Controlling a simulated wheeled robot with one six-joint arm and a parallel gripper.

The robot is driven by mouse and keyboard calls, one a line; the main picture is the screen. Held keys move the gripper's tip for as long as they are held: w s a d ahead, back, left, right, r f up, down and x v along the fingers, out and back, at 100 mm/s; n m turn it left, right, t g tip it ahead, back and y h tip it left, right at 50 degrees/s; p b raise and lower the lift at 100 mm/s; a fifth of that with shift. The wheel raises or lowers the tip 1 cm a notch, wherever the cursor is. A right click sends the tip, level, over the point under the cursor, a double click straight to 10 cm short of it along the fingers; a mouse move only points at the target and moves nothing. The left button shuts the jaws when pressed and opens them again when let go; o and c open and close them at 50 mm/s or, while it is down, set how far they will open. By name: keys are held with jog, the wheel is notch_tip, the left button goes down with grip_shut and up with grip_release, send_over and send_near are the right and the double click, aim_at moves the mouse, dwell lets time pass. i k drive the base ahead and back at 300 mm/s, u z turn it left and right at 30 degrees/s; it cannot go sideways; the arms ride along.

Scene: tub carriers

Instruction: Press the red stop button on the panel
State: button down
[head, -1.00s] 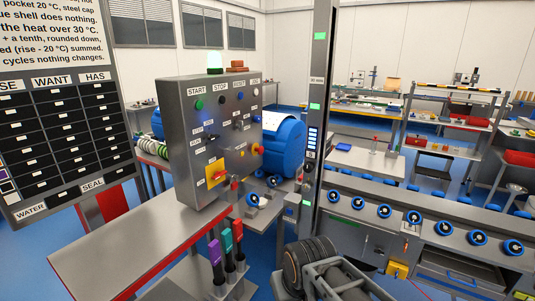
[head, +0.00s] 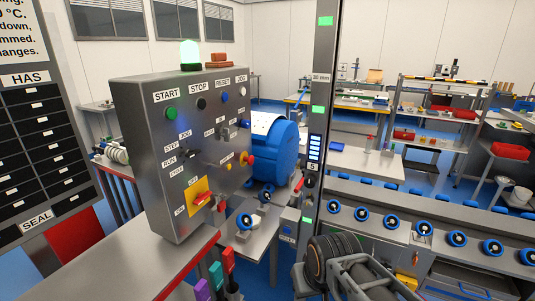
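The grey control panel (head: 150,150) stands upright at the left in the head view, its face angled to the right. Under the STOP label is a dark, near-black button (head: 201,104); it does not look red. A green button (head: 171,113) sits under START and a blue one (head: 224,97) under RESET. A red mushroom-shaped knob (head: 248,159) sticks out lower on the face, at the right. A red handle (head: 202,199) sits on a yellow plate. Part of my arm shows at bottom centre, apart from the panel. No gripper fingers can be made out.
A grey bench with a red edge (head: 140,262) lies before the panel, with purple, teal and red levers (head: 228,262) at its right. A dark post (head: 319,130) stands right of a blue drum (head: 275,150). A conveyor (head: 440,228) with blue-rimmed rollers runs right.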

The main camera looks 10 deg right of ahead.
aim_at(250, 159)
jog(key=u, duration=0.3)
jog(key=i, duration=0.85)
jog(key=u, duration=0.5)
